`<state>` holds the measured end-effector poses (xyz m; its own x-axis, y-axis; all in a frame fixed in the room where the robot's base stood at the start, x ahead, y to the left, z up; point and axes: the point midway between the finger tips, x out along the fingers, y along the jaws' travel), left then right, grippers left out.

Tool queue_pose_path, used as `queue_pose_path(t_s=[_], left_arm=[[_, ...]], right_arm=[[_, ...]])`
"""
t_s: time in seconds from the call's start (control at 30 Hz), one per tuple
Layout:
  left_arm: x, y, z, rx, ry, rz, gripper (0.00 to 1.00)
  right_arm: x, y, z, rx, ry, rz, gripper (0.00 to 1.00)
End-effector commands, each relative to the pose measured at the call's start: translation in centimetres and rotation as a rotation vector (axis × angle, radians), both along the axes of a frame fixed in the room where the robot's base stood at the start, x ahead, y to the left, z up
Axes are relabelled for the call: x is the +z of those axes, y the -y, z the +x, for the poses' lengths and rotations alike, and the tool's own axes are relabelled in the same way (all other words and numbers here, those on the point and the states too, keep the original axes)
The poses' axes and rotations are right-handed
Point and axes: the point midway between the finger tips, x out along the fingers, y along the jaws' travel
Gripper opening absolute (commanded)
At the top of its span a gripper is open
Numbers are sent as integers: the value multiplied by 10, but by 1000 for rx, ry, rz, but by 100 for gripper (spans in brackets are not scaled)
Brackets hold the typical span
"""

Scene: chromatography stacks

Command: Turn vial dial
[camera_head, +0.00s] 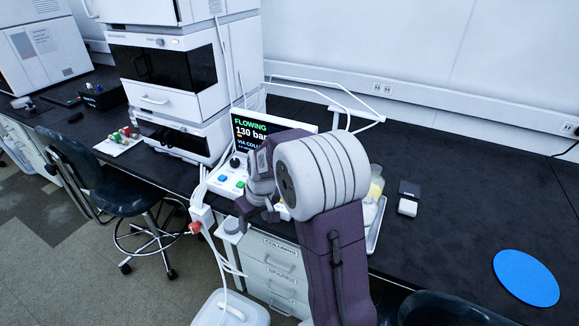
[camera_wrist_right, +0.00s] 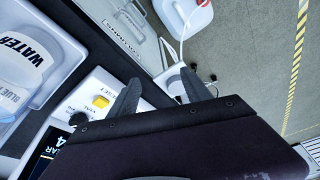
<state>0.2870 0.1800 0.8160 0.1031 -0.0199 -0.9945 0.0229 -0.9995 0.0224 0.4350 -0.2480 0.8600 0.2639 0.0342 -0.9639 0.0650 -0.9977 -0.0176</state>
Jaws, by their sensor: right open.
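The dark round dial (camera_head: 234,162) sits on the white control box (camera_head: 212,184), below a screen (camera_head: 252,130) reading FLOWING 130 bar. In the right wrist view, a dark knob (camera_wrist_right: 78,118) shows beside a yellow button (camera_wrist_right: 100,101) and the word VIAL, left of my fingers. My right gripper (camera_head: 258,211) is at the box's front right in the head view, its fingers pointing down. In the right wrist view, its two fingers (camera_wrist_right: 161,92) are spread with nothing between them. It is apart from the dial. My right arm hides part of the box. My left gripper is not in view.
White chromatography stacks (camera_head: 155,99) stand left of the box. A bottle labelled WATER (camera_wrist_right: 25,60) is near the box. Drawers (camera_head: 275,268) are below the bench edge. A blue disc (camera_head: 526,278) lies at right; the bench (camera_head: 460,190) around it is mostly clear.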

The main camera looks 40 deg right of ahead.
Motion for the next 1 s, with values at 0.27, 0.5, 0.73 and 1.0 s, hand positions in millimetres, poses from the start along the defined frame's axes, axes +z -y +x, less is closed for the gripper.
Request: queue_pose_path(t_s=[0.27,0.5,0.73,1.0], left_arm=[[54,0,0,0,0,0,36],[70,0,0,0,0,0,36],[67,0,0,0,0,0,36],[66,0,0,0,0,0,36]], right_arm=[[58,123,54,-122,84,-12,57],[70,199,59,-204,122,-25,57],[51,199,66,-203,120,-23,57],[1,201,86,-203,120,-24,57]])
